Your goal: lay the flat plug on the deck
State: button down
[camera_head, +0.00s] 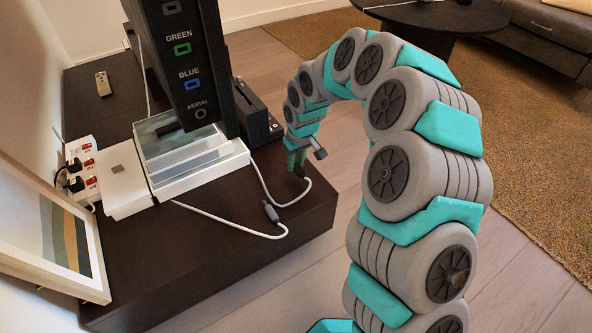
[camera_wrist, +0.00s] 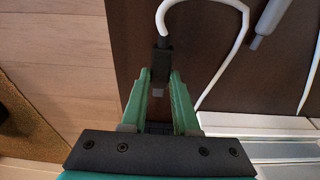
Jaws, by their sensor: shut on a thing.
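My gripper (camera_head: 297,160) is low over the right edge of the dark bench (camera_head: 200,280). In the wrist view its green fingers (camera_wrist: 160,80) are shut on the flat plug (camera_wrist: 160,58), a black body with a pale metal end pointing back between the fingers. A white cable loops from the plug's far end. In the head view the plug (camera_head: 299,171) is a small dark piece under the fingertips, partly hidden. I cannot tell whether it touches the bench. No part is clearly marked as the deck; a flat white box (camera_head: 120,180) stands on the bench.
A dark panel labelled GREEN, BLUE and AERIAL (camera_head: 185,70) rises over a white, clear-topped tray (camera_head: 190,165). A power strip (camera_head: 82,165), a remote (camera_head: 103,83) and a leaning picture frame (camera_head: 60,240) are at left. A grey cable piece (camera_head: 270,212) lies on the bench; its front is otherwise clear.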

aim_at(296, 166)
notch_tip(296, 166, down, 4)
jog(key=shift+r+b, duration=0.2)
jog(key=shift+b, duration=0.1)
jog(key=c, duration=0.7)
grip_release()
jog(key=shift+o, duration=0.2)
jog(key=shift+r, duration=0.1)
notch_tip(296, 166, up, 12)
jog(key=s+d+p, duration=0.1)
jog(key=s, duration=0.1)
